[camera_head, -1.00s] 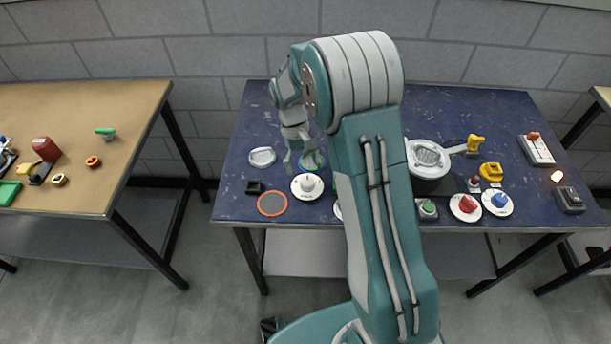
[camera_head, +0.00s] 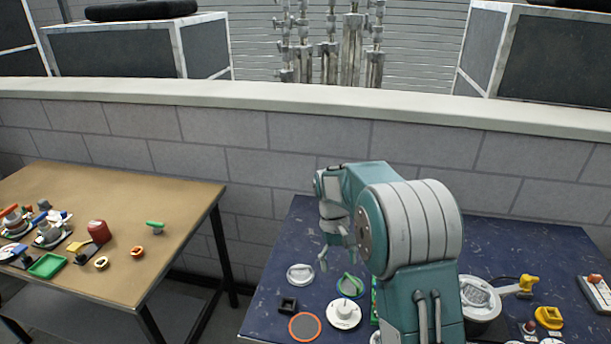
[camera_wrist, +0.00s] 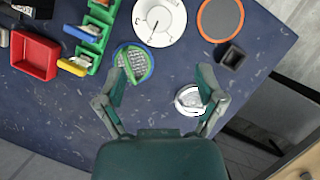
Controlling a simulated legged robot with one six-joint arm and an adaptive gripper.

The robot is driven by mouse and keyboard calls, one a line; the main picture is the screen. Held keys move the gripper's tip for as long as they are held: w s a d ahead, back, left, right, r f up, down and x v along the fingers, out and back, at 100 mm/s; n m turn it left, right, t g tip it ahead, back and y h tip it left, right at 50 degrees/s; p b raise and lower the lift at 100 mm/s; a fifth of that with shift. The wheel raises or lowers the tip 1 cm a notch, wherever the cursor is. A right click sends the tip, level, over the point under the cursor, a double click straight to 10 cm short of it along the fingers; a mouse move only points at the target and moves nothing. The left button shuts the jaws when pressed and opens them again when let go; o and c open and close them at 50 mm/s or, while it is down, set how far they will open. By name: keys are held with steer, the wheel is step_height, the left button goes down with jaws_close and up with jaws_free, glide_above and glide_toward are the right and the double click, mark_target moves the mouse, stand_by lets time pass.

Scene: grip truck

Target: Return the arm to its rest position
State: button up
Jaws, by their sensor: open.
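My teal and grey arm (camera_head: 420,240) is bent over the blue table (camera_head: 270,310) in the head view. My gripper (camera_head: 337,258) hangs from it, fingers pointing down, above the table's left part. In the wrist view my gripper (camera_wrist: 163,88) has its two fingers spread wide with nothing between them. Under the fingers lie a round green and blue piece (camera_wrist: 133,62) on the left and a clear round lid (camera_wrist: 190,100) on the right. Both appear apart from the fingers, lying on the table.
A white dial (camera_head: 344,313), an orange-rimmed disc (camera_head: 305,327) and a black square holder (camera_head: 287,304) are close by. A red tray (camera_wrist: 35,56) shows in the wrist view. A brown table (camera_head: 120,205) with several parts stands left; a block wall (camera_head: 270,150) runs behind.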

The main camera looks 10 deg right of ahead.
steer(key=s+r+m+t, duration=0.1)
steer(key=s+r+t, duration=0.4)
steer(key=s+r, duration=0.75)
steer(key=s+r+t, duration=0.1)
steer(key=s+t, duration=0.1)
steer(key=s, duration=0.4)
steer(key=s+d+r+m+t+y, duration=0.1)
steer(key=s+r+t, duration=0.1)
steer(key=s, duration=0.5)
steer(key=shift+s+t, duration=0.25)
steer(key=shift+t, duration=0.25)
steer(key=shift+r, duration=0.1)
